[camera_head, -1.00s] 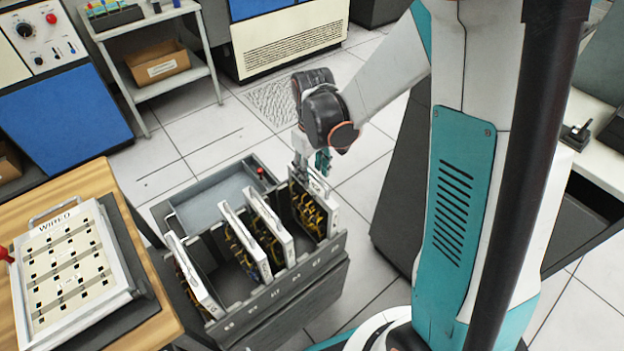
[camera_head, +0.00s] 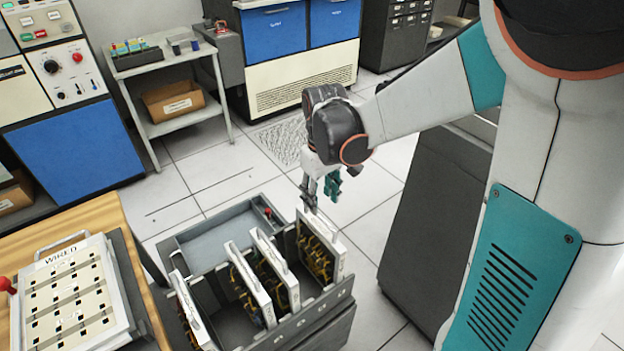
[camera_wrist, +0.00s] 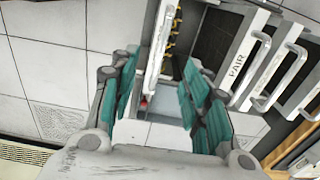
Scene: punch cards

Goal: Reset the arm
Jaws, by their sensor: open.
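My gripper (camera_head: 322,190) hangs fingers down, just above the rightmost white-edged panel (camera_head: 321,252) in the grey rack (camera_head: 320,318). In the wrist view my gripper (camera_wrist: 160,95) has its teal fingers spread wide apart with nothing held. That panel, with its handle, shows beyond the gap between the fingers (camera_wrist: 158,50). Several such panels with yellow wiring stand upright in slots of the rack. In the wrist view, one neighbouring panel is marked PAIR (camera_wrist: 240,68).
A grey tray section (camera_head: 225,232) with a small red knob lies behind the slots. A wooden table (camera_head: 95,215) with a panel marked WIRED (camera_head: 75,300) stands at left. A shelf cart (camera_head: 165,65) and blue-fronted cabinets (camera_head: 275,30) stand behind. Tiled floor is clear around the rack.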

